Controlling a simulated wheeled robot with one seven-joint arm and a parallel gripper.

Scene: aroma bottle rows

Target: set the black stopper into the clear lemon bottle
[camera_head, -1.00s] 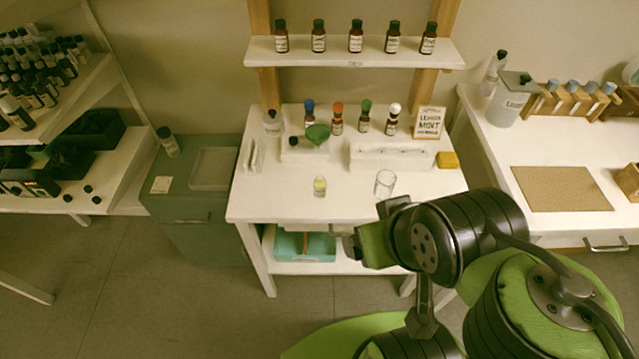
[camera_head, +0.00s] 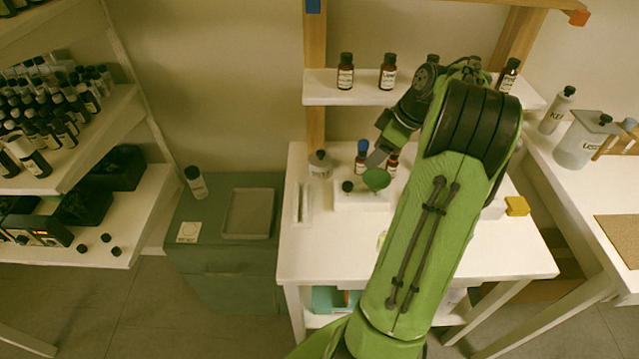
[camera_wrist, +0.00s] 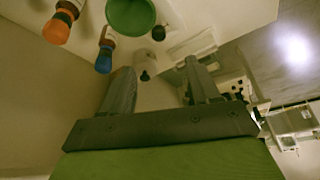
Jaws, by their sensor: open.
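The black stopper (camera_head: 347,186) sits on a small white block (camera_head: 350,200) at the table's back left, beside a green funnel (camera_head: 377,179). In the wrist view a small black stopper (camera_wrist: 158,33) shows next to the funnel (camera_wrist: 130,14). The clear lemon bottle with yellow contents (camera_head: 383,240) is mostly hidden behind my arm. My gripper (camera_head: 376,158) is above the back of the table, near the funnel and the blue-capped bottle. In the wrist view my gripper (camera_wrist: 157,65) is open and empty, its fingers apart, with a dark-topped jar showing between them.
A blue-capped bottle (camera_head: 362,156) and an orange-capped bottle (camera_wrist: 57,27) stand close to my gripper. A dark-topped jar (camera_head: 320,164) stands left of the block. A shelf (camera_head: 330,87) with brown bottles hangs above. My arm hides much of the table's middle.

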